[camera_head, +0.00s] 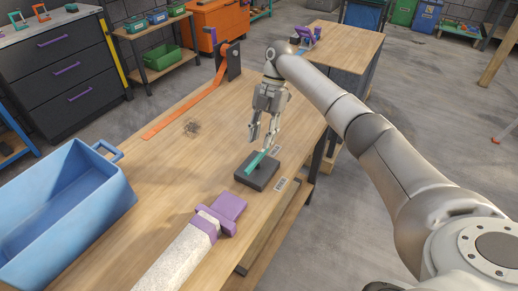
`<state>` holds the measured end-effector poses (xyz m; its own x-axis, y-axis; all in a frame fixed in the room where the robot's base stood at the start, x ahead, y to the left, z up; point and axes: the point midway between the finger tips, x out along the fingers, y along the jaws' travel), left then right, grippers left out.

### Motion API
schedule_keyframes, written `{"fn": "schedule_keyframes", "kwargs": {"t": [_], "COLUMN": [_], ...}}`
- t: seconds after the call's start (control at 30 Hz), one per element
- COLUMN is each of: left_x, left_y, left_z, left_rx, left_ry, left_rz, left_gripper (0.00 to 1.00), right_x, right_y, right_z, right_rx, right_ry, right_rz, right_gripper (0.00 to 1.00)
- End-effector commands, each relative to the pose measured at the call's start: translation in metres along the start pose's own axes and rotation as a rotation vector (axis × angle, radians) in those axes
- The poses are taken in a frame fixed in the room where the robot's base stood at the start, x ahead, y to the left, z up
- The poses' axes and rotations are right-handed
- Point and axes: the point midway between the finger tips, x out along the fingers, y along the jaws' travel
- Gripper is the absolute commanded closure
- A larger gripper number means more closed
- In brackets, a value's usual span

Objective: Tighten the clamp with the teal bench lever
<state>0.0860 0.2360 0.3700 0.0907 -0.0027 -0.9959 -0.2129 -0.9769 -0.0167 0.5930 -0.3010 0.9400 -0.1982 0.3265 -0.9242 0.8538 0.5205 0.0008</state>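The teal lever (254,164) lies across the top of a dark grey block (257,176) near the right edge of the wooden bench (170,175). My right gripper (260,143) points down just above the lever's far end. Its two fingers are apart with nothing visible between them; whether a fingertip touches the lever I cannot tell. A purple piece that looks like the clamp (229,206) sits at the end of a pale speckled bar (178,258), nearer to me than the block. My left gripper is not in view.
A large blue bin (70,215) stands at the left of the bench. An orange strap (190,105) runs to a dark upright plate (233,60) at the back. Small labels lie beside the block. The bench middle is mostly clear, apart from a dark scuffed patch.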

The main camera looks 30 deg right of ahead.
Motion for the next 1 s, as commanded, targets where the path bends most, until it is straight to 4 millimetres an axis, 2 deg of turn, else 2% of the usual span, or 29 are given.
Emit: {"fn": "schedule_keyframes", "kwargs": {"t": [0.03, 0.13, 0.33, 1.0], "left_x": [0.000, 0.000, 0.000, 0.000], "left_y": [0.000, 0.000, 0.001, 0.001], "left_z": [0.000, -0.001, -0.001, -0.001], "left_rx": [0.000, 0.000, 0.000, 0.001], "left_ry": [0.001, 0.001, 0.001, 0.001], "left_rz": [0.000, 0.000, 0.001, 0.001], "left_gripper": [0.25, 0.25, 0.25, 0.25], "right_x": [-0.013, -0.032, -0.056, -0.060], "right_y": [0.001, 0.001, 0.001, 0.000], "right_z": [0.000, 0.000, 0.000, 0.000], "right_rx": [0.000, 0.000, 0.000, -0.001], "right_ry": [-0.001, 0.000, 0.000, 0.001], "right_rz": [0.003, 0.003, 0.001, -0.001], "right_gripper": [0.67, 0.67, 0.67, 0.67]}}
